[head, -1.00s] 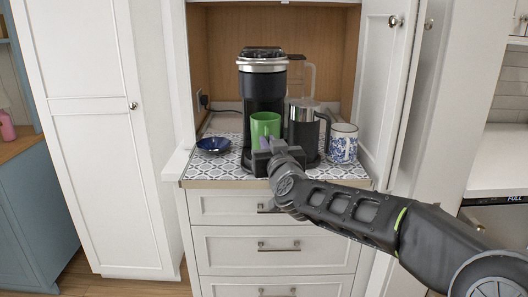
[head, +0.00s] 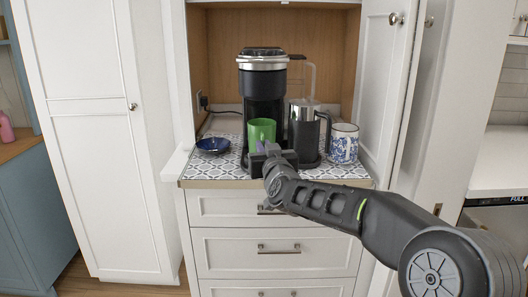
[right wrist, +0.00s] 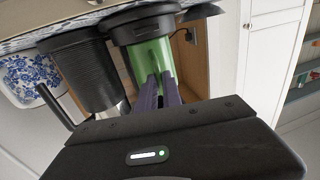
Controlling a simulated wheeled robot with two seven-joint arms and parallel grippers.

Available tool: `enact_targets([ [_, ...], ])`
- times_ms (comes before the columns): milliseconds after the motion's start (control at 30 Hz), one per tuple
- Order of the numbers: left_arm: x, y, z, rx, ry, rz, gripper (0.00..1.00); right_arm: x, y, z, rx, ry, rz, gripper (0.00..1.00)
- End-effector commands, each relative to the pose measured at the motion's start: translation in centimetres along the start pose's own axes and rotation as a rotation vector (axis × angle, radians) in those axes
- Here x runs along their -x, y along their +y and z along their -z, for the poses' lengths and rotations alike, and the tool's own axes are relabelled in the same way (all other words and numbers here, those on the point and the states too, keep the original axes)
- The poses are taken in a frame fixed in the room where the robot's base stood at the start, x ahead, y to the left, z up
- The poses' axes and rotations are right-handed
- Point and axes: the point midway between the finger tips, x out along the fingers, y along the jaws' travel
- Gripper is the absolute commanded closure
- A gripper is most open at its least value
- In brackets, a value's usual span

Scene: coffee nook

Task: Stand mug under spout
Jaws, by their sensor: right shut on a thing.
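The green mug (head: 262,129) is upright at the front of the black coffee maker (head: 262,92), below its silver-banded head. In the right wrist view, the green mug (right wrist: 150,58) shows between the fingers and the coffee maker's dark part. My right gripper (head: 266,148) is shut on the mug from the front; its purple fingers also show in the right wrist view (right wrist: 158,90). The gripper hides the mug's lower part, so I cannot tell whether its base touches the drip tray. My left gripper is not in view.
A French press (head: 303,130) stands close right of the coffee maker, with a blue-patterned mug (head: 343,144) beyond it. A dark blue bowl (head: 213,145) sits left on the patterned counter (head: 212,170). An open cabinet door (head: 388,80) flanks the right side.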

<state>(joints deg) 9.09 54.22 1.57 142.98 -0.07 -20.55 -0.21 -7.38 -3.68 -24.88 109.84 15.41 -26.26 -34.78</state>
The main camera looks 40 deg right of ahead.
Motion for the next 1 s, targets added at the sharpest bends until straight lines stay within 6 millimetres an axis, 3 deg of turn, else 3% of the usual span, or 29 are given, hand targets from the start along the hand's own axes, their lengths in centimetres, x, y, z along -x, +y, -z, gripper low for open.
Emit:
enact_targets([
  [300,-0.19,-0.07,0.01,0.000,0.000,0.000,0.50,0.02,0.02,-0.08,-0.001,0.003,0.000,1.00],
  [333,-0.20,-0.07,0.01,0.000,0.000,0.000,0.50,0.02,0.01,-0.23,-0.001,0.000,0.000,0.90],
  [600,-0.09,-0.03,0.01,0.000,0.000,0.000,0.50,0.02,0.00,-0.11,-0.001,0.000,0.000,0.69],
  [1000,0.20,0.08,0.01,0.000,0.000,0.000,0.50,0.61,0.05,0.21,-0.003,0.001,0.000,0.69],
])
